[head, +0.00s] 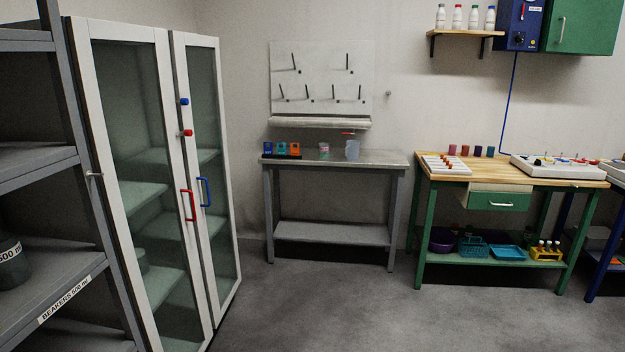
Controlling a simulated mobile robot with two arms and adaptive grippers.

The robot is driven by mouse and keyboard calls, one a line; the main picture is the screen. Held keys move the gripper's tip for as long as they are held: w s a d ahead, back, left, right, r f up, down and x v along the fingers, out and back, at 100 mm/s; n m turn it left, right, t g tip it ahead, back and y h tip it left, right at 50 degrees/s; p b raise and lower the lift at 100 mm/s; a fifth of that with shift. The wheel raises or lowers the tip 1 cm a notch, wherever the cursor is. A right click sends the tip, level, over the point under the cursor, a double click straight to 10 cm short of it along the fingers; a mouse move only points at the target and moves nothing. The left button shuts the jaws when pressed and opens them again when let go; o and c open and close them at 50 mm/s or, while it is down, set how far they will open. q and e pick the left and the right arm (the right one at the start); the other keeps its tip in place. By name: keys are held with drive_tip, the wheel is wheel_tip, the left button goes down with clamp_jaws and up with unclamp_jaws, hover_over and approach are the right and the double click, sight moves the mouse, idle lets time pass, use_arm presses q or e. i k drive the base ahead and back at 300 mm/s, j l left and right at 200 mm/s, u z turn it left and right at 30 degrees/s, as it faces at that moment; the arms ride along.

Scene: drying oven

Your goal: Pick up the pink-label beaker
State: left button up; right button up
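A small clear beaker (324,150) with a pinkish patch on it stands upright on the grey table (385,158) against the back wall. It looks like the pink-label beaker, but it is too small to read. A larger clear vessel (352,150) stands just to its right, with a small gap between them. Neither of my grippers is in view.
Blue and orange items (281,149) stand left on the grey table, under a pegboard (320,80). A glass-door cabinet (160,180) and a grey shelf (40,310) fill the left side. A green workbench (440,180) stands right. The floor (330,310) ahead is clear.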

sight(323, 147)
drive_tip(key=i, duration=1.85)
